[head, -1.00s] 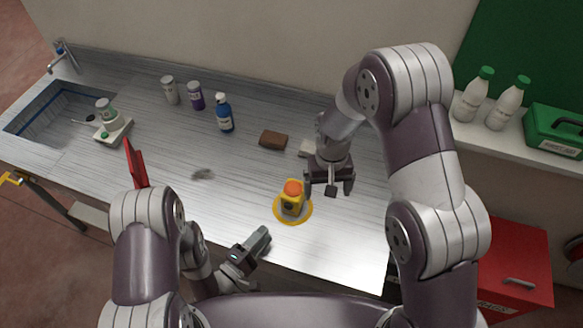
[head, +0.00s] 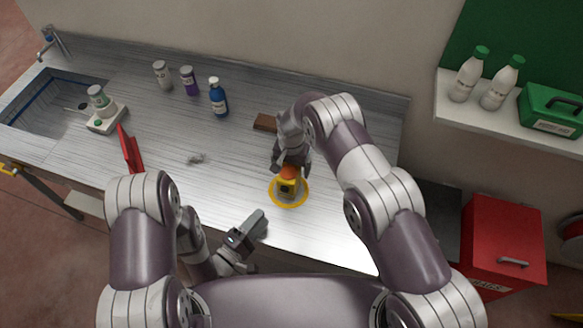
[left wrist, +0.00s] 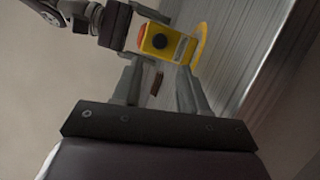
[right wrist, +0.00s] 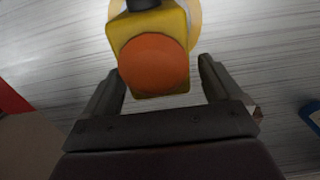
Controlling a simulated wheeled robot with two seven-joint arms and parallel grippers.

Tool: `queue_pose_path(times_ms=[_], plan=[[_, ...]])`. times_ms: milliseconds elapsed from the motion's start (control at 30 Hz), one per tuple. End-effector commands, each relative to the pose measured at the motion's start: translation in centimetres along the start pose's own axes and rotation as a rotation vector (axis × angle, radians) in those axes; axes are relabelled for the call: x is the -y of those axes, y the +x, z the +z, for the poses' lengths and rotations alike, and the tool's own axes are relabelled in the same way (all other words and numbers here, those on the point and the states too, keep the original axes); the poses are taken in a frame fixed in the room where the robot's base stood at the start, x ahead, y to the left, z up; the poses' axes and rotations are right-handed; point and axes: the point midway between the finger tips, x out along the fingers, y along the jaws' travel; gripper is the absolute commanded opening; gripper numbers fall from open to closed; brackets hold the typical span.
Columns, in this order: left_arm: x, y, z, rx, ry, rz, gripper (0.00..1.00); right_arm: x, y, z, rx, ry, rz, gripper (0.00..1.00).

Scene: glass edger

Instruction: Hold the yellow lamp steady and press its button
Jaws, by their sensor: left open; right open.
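The yellow lamp (head: 288,190) stands upright on its round yellow base near the table's front edge, with an orange dome on top. My right gripper (head: 290,167) is open just above the lamp; in the right wrist view the lamp's orange dome (right wrist: 153,65) lies between and beyond the open fingers, with no visible grip. My left gripper (head: 258,217) is open and empty, low and left of the lamp, its fingers (left wrist: 160,80) pointing towards it.
A brown block (head: 265,122) lies behind the lamp. A blue bottle (head: 218,98) and two jars stand at the back. A red object (head: 130,148) stands at the left, near the sink (head: 50,100). The table left of the lamp is mostly clear.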

Motion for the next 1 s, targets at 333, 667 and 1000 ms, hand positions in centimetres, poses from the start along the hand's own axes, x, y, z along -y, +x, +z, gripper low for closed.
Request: queue_pose_path(times_ms=[333,667,1000], plan=[[0.0,0.0,0.0,0.0,0.0,0.0,0.43,-0.01,1.43,0.01,0.0,-0.001,0.0,0.92],[0.0,0.0,0.0,0.0,0.0,0.0,0.33,-0.01,1.39,0.01,0.0,-0.001,0.0,0.24],[0.0,0.0,0.0,0.0,0.0,0.0,0.0,0.0,1.37,0.0,0.0,-0.001,0.0,0.24]])
